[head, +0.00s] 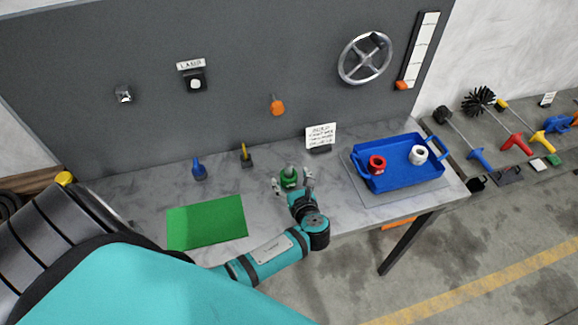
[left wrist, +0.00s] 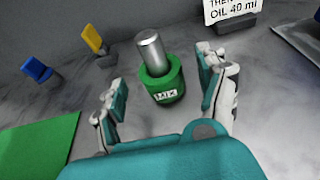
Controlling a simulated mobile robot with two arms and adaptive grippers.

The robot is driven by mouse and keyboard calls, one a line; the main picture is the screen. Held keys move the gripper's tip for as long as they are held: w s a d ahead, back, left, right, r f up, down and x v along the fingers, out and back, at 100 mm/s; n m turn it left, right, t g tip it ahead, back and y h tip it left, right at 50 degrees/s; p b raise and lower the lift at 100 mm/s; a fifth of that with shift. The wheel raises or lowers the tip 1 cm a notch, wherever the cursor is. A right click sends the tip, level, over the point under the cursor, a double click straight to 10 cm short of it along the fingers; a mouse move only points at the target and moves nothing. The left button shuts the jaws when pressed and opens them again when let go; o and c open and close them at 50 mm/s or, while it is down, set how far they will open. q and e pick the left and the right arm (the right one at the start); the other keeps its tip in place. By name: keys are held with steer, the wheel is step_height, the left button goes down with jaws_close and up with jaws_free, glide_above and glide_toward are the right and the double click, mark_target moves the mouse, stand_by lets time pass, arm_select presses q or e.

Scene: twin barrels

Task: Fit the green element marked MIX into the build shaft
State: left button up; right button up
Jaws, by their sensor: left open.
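The green element (left wrist: 160,84) is a thick ring with a white label reading MIX. In the left wrist view a grey metal shaft (left wrist: 151,46) rises out of its opening, so the ring sits around the shaft low down, near the table. In the head view the green element (head: 288,180) stands near the middle of the table. My left gripper (head: 293,187) is open, with its fingers apart on either side of the element; in the left wrist view its fingertips (left wrist: 166,85) do not appear to touch it. My right gripper is not in view.
A blue tray (head: 405,183) with a red ring (head: 377,164) and a white ring (head: 418,155) stands to the right. A green mat (head: 206,222) lies at left. A blue item (head: 199,169), a yellow item (head: 246,156) and a sign (head: 321,136) stand behind.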

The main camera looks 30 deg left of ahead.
arm_select(q)
steer(key=v, duration=0.9)
steer(key=shift+r, duration=0.1)
